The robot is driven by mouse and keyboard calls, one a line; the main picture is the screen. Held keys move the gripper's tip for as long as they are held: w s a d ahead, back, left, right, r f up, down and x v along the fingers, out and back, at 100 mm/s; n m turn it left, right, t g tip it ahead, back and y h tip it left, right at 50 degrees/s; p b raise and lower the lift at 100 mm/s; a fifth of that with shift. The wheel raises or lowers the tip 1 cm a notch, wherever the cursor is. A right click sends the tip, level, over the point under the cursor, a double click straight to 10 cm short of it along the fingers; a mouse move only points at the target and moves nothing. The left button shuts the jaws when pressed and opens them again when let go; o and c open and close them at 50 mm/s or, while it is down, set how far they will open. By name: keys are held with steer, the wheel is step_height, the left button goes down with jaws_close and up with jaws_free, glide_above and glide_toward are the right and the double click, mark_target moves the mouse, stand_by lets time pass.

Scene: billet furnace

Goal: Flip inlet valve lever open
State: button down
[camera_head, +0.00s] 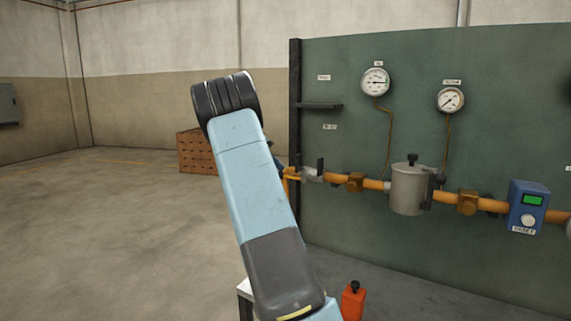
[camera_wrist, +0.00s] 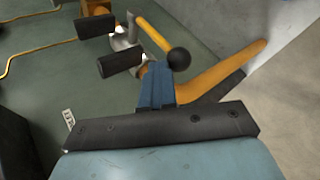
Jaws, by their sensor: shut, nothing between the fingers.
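The inlet valve (camera_head: 312,175) has a silver body at the left end of the orange pipe in the head view. In the wrist view, its silver body (camera_wrist: 124,43) is at the upper middle. A yellow lever (camera_wrist: 152,34) slants from it to a black ball knob (camera_wrist: 179,59). My gripper (camera_wrist: 156,72) has its blue fingers shut and empty, with tips just below and left of the knob in the picture. I cannot tell if they touch it. In the head view my arm hides most of the gripper and the lever.
The green panel (camera_head: 360,215) carries gauges, a grey canister (camera_head: 407,190) and a blue reset box (camera_head: 528,206). Dark blocks (camera_wrist: 119,62) stick out near the valve. A red bottle (camera_head: 352,302) stands low in front. Floor at left is clear up to a brown crate (camera_head: 195,152).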

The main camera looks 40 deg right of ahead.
steer(key=shift+w+a+f, duration=0.1)
steer(key=shift+a+f, duration=0.15)
steer(key=shift+f, duration=0.05)
steer(key=r, duration=0.2)
steer(key=d+r, duration=0.1)
steer(key=r, duration=0.1)
steer(key=shift+d+r, duration=0.2)
steer(key=v, duration=0.9)
steer(key=shift+w+a, duration=0.25)
steer(key=shift+a, duration=0.15)
